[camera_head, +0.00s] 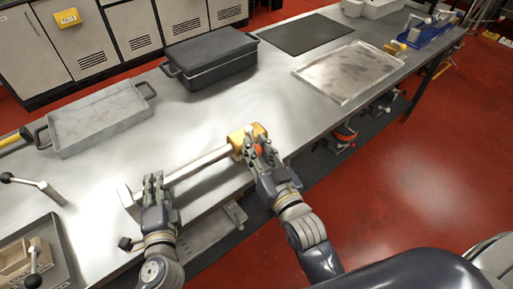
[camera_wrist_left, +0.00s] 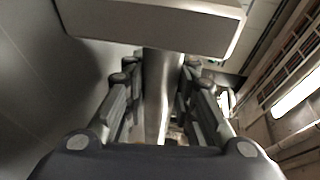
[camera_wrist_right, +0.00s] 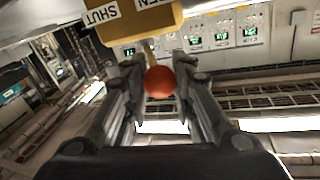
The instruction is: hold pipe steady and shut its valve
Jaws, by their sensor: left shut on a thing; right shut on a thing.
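The pipe (camera_head: 200,164) is a straight grey bar lying along the near edge of the steel table. A pale block (camera_head: 129,201) is at its left end and a yellow valve body (camera_head: 238,139) at its right end. My left gripper (camera_head: 153,184) is shut on the pipe near the pale block; in the left wrist view the pipe (camera_wrist_left: 158,100) runs between the fingers. My right gripper (camera_head: 260,146) is shut on the valve's red-orange knob (camera_wrist_right: 160,82), which sits between its fingertips. In the right wrist view the yellow body (camera_wrist_right: 135,22) carries SHUT and a partly cut-off label.
A grey tray (camera_head: 62,133), a dark lidded pan (camera_head: 166,68), a black mat (camera_head: 341,36) and a metal tray (camera_head: 299,72) lie farther back on the table (camera_head: 245,103). A blue tool (camera_head: 432,30) stands at the far right. The table's middle is clear.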

